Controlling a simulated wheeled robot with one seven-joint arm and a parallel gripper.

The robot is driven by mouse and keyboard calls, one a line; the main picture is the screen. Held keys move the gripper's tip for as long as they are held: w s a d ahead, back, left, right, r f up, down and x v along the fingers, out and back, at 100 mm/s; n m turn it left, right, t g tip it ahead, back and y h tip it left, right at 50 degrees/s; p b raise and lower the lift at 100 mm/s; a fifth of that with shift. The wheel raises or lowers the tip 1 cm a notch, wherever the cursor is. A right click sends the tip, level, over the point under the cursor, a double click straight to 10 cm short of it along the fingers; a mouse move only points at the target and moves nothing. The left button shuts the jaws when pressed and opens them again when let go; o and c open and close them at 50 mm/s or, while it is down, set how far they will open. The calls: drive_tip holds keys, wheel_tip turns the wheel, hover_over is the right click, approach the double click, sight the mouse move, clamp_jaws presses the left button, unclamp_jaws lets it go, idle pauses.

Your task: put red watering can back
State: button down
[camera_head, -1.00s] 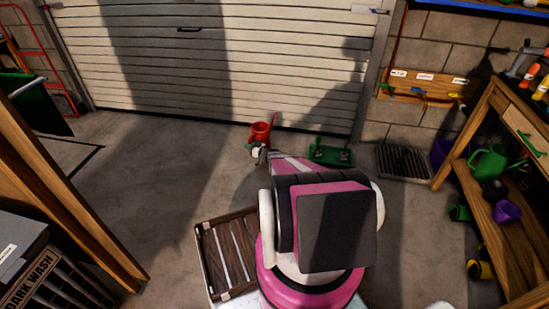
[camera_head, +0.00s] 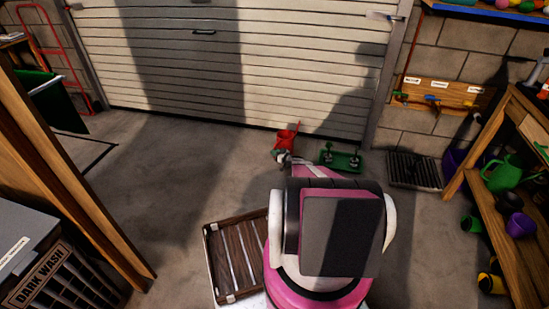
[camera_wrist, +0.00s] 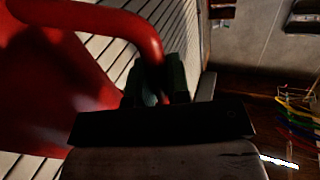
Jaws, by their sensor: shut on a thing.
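The red watering can (camera_head: 286,139) is at the end of my arm, in front of the garage door in the head view. In the wrist view its red body (camera_wrist: 60,75) fills the left side, and its curved handle runs to the fingers. My gripper (camera_wrist: 158,82) is shut on that handle; it also shows in the head view (camera_head: 281,156), partly hidden by my arm. The can looks tilted. Whether it touches the floor I cannot tell.
A green tray (camera_head: 340,160) lies on the floor just right of the can. A floor grate (camera_head: 414,171) is farther right. A wooden shelf (camera_head: 497,215) with a green watering can (camera_head: 502,174) stands at the right. A wooden slatted crate (camera_head: 236,255) is near my base. Open floor lies to the left.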

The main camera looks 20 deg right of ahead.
drive_tip(key=shift+f, duration=2)
drive_tip(key=c, duration=1.1)
unclamp_jaws()
